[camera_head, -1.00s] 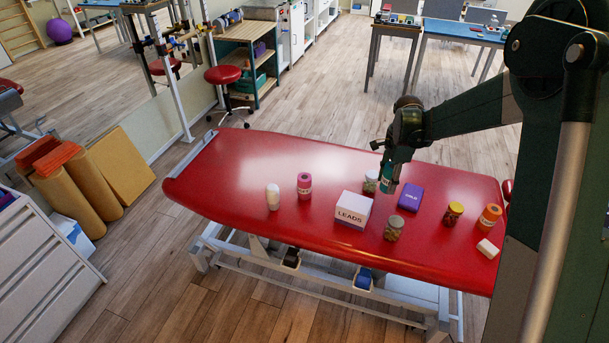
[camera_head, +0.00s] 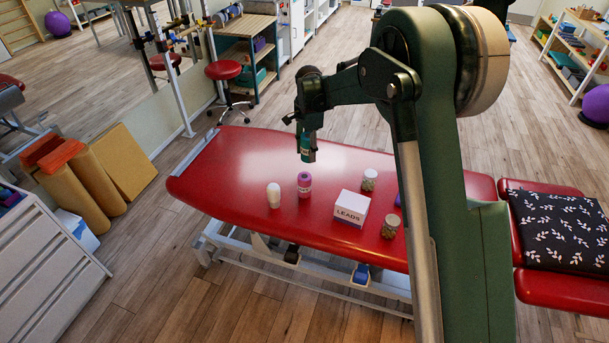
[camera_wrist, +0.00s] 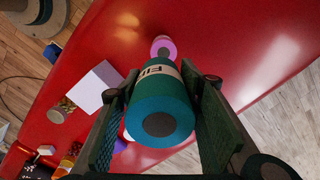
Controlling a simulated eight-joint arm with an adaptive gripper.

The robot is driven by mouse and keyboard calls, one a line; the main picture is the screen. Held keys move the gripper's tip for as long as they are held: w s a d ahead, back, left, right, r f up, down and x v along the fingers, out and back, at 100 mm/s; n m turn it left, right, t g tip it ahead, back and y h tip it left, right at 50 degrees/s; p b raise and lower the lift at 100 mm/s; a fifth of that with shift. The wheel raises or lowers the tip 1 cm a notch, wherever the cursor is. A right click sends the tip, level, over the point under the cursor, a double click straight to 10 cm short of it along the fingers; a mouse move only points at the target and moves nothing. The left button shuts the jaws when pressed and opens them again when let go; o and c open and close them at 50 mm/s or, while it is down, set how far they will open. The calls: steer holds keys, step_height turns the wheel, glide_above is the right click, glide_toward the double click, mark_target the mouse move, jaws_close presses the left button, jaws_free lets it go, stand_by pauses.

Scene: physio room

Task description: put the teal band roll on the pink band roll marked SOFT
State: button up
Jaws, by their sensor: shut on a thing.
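The teal band roll (camera_wrist: 160,108) is held between the two fingers of my gripper (camera_wrist: 163,112) in the wrist view, with part of a white label showing. In the head view my gripper (camera_head: 307,152) holds the teal roll (camera_head: 305,142) in the air above the red couch. The pink band roll (camera_head: 304,186) stands upright on the couch, below the gripper in the picture and apart from it. Its white label is too small to read. In the wrist view the pink roll (camera_wrist: 163,46) shows beyond the teal roll.
A white roll-shaped thing (camera_head: 273,195) stands just left of the pink roll. A white LEADS box (camera_head: 351,208) and two jars (camera_head: 369,180) stand to the right. The red couch (camera_head: 235,165) is bare to the left. A patterned cushion (camera_head: 555,229) lies at the far right.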

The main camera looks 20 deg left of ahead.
steer(key=shift+s+a+r, duration=0.1)
steer(key=shift+a, duration=0.6)
glide_above(304, 176)
steer(key=shift+f, duration=3.1)
steer(key=shift+f+b, duration=0.3)
steer(key=shift+f, duration=1.6)
steer(key=shift+f, duration=0.15)
steer(key=o, duration=1)
